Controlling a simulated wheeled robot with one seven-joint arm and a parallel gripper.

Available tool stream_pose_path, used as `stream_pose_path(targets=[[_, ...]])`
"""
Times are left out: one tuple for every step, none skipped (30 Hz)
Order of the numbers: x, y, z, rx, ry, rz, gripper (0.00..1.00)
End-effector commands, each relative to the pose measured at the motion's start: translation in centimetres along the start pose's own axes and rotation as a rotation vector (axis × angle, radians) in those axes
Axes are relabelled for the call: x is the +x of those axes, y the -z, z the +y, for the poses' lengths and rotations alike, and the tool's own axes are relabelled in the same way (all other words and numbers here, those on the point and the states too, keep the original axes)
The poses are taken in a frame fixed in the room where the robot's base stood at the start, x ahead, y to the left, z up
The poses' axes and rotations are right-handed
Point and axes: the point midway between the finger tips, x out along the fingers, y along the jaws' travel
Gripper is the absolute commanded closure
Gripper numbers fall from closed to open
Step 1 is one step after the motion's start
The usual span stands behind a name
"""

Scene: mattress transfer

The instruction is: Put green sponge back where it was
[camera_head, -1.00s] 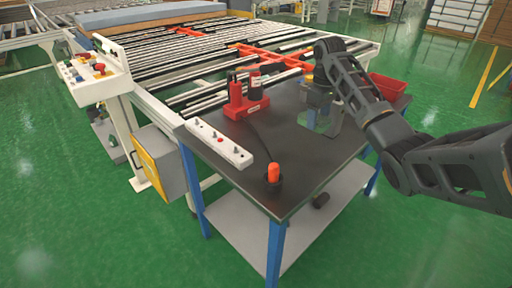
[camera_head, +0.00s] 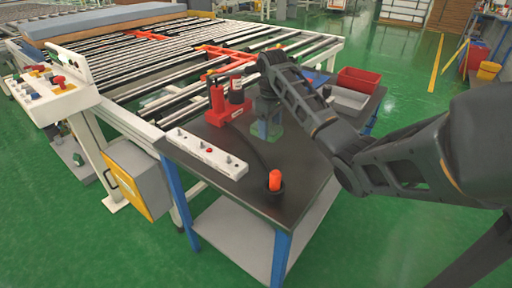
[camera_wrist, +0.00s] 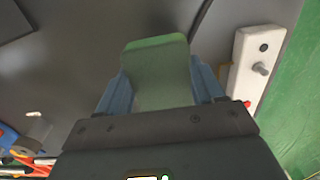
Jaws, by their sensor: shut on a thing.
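The green sponge (camera_wrist: 158,70) is pinched between the two blue fingers of my gripper (camera_wrist: 162,90) in the wrist view. Its far end sticks out beyond the fingertips. In the head view my gripper (camera_head: 267,128) points down over the dark tabletop (camera_head: 235,172), with a little green of the sponge (camera_head: 277,137) showing at the fingers. I cannot tell whether the sponge touches the tabletop.
A red tool stand (camera_head: 223,108) is behind and left of my gripper. A white switch bar (camera_head: 205,152) lies along the left edge. An orange-topped item (camera_head: 275,180) stands at the near corner. A red bin (camera_head: 357,80) and grey tray (camera_head: 348,99) are at right.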

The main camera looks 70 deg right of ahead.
Motion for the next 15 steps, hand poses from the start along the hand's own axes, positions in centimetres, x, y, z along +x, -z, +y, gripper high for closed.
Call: stream_pose_path(targets=[[0.4,0.5,-1.0,-0.004,0.002,-0.003,0.61],[0.8,0.8,-1.5,-0.003,0.001,-0.002,0.61],[1.2,1.1,-2.1,-0.003,0.002,-0.001,0.61],[1.5,1.3,-2.5,-0.003,0.001,-0.002,0.61],[1.7,1.5,-2.9,-0.003,0.001,-0.002,0.61],[2.0,1.7,-3.2,-0.002,0.001,-0.001,0.61],[2.2,1.8,-3.5,-0.001,0.001,-0.001,0.61],[2.3,1.9,-3.6,-0.001,0.001,-0.001,0.61],[2.5,2.0,-3.8,0.000,0.001,-0.001,0.61],[2.6,2.1,-3.9,0.000,0.001,-0.001,0.61],[2.7,2.1,-4.0,0.000,0.001,-0.001,0.61],[3.1,2.1,-4.0,0.001,0.001,-0.001,0.61],[3.4,2.1,-4.0,0.001,0.001,-0.002,0.61],[3.8,2.1,-4.0,0.001,0.001,-0.003,0.61],[4.5,2.0,-4.0,0.002,0.001,-0.003,0.61]])
